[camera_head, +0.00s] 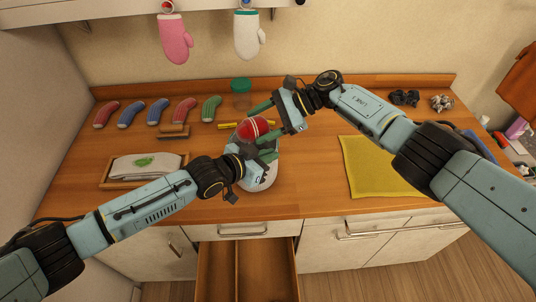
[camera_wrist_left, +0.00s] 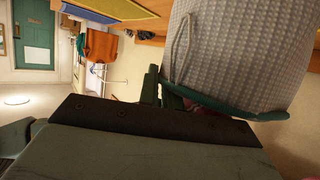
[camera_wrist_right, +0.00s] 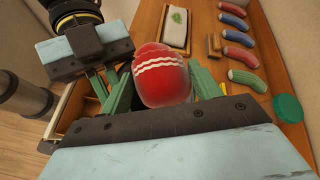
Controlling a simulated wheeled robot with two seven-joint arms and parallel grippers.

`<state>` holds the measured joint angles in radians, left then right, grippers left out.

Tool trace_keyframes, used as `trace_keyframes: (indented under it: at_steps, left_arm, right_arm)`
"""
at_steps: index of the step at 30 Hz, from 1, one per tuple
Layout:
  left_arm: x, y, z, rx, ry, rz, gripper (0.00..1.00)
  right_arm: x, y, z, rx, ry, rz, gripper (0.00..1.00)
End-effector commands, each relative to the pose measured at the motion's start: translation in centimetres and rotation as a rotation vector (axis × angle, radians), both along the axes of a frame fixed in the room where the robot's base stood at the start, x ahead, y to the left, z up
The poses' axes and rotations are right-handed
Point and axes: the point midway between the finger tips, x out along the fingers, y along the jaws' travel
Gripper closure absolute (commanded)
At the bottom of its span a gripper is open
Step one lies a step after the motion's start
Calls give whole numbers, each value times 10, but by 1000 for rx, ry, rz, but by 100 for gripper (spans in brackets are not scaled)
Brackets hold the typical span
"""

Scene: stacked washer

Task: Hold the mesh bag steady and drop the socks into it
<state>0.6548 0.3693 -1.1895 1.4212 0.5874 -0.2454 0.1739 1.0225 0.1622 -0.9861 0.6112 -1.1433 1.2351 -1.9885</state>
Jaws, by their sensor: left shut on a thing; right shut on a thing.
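The pale mesh bag (camera_head: 262,178) with a green rim hangs from my left gripper (camera_head: 262,155) over the front of the counter. My left gripper is shut on its rim, and the bag fills the upper right of the left wrist view (camera_wrist_left: 240,55). A red sock (camera_head: 251,128) with white zigzag bands is between the fingers of my right gripper (camera_head: 262,122), which is shut on it. It also shows in the right wrist view (camera_wrist_right: 162,78). The sock is above or at the bag's mouth; I cannot tell if part is inside. Several red, blue and green socks (camera_head: 157,111) lie in a row at the back left.
A wooden tray (camera_head: 108,185) with a folded white cloth is at the left. A yellow mat (camera_head: 372,168) lies at the right. A green round lid (camera_head: 240,84) is at the back. An open drawer (camera_head: 217,270) juts out below. Pink (camera_head: 175,40) and white (camera_head: 246,35) mitts hang above.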

Motion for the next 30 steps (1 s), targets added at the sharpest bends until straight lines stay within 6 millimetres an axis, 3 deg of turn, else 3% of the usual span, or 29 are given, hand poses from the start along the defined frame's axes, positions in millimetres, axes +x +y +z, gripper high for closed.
trace_keyframes:
  at_steps: [10,11,17,25,30]
  left_arm:
    - [0,1,-3,4,4,1,100]
    - [0,1,-3,4,4,1,100]
    - [-1,1,-3,4,4,1,100]
    - [0,2,-3,5,4,2,100]
    - [0,2,-3,6,4,3,100]
  right_arm:
    - [0,0,-4,0,0,0,59]
    - [0,0,-4,0,0,0,36]
    - [0,0,-4,0,0,0,12]
    - [0,-3,-4,-1,1,0,12]
    - [2,-22,6,-2,-2,-2,12]
